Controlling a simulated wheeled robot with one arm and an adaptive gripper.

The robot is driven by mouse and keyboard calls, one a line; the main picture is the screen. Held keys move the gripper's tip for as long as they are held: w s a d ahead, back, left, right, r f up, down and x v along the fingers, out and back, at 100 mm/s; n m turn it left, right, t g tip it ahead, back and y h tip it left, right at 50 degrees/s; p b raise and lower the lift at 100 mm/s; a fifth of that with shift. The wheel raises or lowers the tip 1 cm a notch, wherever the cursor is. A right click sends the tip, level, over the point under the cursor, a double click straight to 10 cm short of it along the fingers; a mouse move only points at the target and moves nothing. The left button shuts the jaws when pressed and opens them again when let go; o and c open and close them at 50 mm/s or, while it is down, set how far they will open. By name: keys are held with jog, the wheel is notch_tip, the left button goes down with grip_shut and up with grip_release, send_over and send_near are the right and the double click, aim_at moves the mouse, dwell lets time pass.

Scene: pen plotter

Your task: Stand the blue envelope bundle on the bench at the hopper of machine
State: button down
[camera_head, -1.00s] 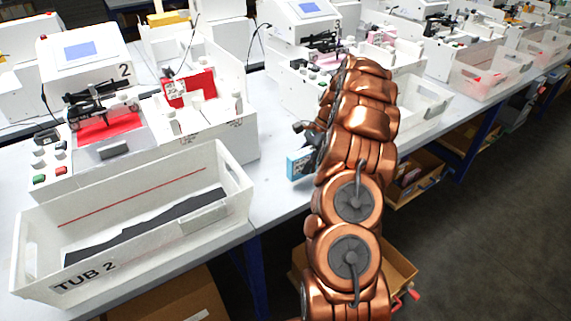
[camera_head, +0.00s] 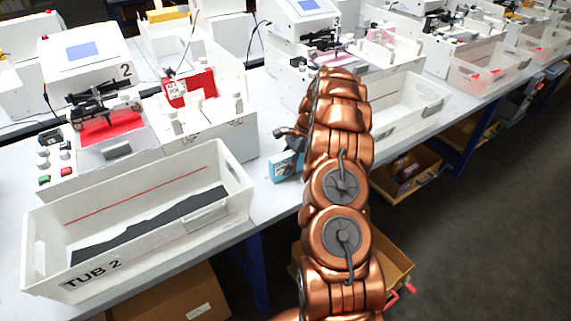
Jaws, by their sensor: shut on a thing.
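The blue envelope bundle (camera_head: 285,168) is upright over the bench (camera_head: 272,204), in the gap to the right of tub 2. Whether its lower edge touches the bench cannot be told. My gripper (camera_head: 290,150) is shut on the bundle, at its upper right; the arm hides part of the gripper. Machine 2 (camera_head: 82,70) stands at left, with a red panel (camera_head: 190,88) on its right part. Machine 3 (camera_head: 306,40) stands behind my arm, partly hidden.
A white tub marked TUB 2 (camera_head: 150,262) sits at the bench's front left. Another tub (camera_head: 425,97) stands right of my arm. Cardboard boxes (camera_head: 395,255) are below the bench. The grey floor (camera_head: 480,240) at right is clear.

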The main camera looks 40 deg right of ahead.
aim_at(292, 152)
jog(key=shift+f, duration=0.1)
jog(key=c, duration=0.8)
grip_release()
jog(key=b+v, duration=0.2)
jog(key=v, duration=0.6)
jog(key=shift+d+r, duration=0.2)
jog(key=shift+r, duration=0.15)
jog(key=shift+v, duration=1.65)
